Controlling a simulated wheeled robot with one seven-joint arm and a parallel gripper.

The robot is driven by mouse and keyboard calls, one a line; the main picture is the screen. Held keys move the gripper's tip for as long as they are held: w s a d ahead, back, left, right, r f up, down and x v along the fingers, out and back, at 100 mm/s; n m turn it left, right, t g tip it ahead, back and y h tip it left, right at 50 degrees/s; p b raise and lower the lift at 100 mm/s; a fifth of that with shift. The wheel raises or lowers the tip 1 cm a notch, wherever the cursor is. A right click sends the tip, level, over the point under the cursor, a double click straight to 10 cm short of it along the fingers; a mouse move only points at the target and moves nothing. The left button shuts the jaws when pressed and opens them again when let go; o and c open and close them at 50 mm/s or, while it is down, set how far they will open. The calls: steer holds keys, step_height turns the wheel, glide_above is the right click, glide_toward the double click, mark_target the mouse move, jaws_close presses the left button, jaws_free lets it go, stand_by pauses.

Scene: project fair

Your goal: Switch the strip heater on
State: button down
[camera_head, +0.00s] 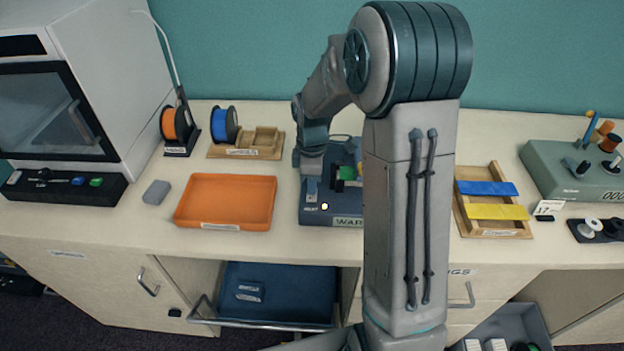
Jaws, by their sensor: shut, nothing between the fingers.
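A dark blue-grey device (335,213) with a front label whose visible letters begin "WAR" stands at the middle of the bench. It seems to be the strip heater, but my arm covers its right side. A small pale-yellow round light or knob (324,206) sits on its top near the front. My gripper (311,190) points down over the left part of this device, just left of and behind the round spot. It is shut and empty. I cannot tell whether its tip touches the device. A green and black part (346,173) shows behind, next to my arm.
An orange tray (226,203) lies to the left, with a grey block (157,192) beside it. A wooden holder (484,229) with blue and yellow strips is at the right. An orange spool (175,124) and a blue spool (224,125) stand at the back left.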

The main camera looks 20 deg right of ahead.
step_height(320, 180, up, 12)
steer(key=w, duration=0.2)
steer(key=s+r+m+t, duration=0.1)
steer(key=s+m+t, duration=0.1)
steer(key=s+m, duration=0.5)
steer(key=s+r+m+t, duration=0.2)
steer(key=s+m, duration=0.5)
steer(key=s, duration=0.8)
steer(key=shift+r, duration=0.15)
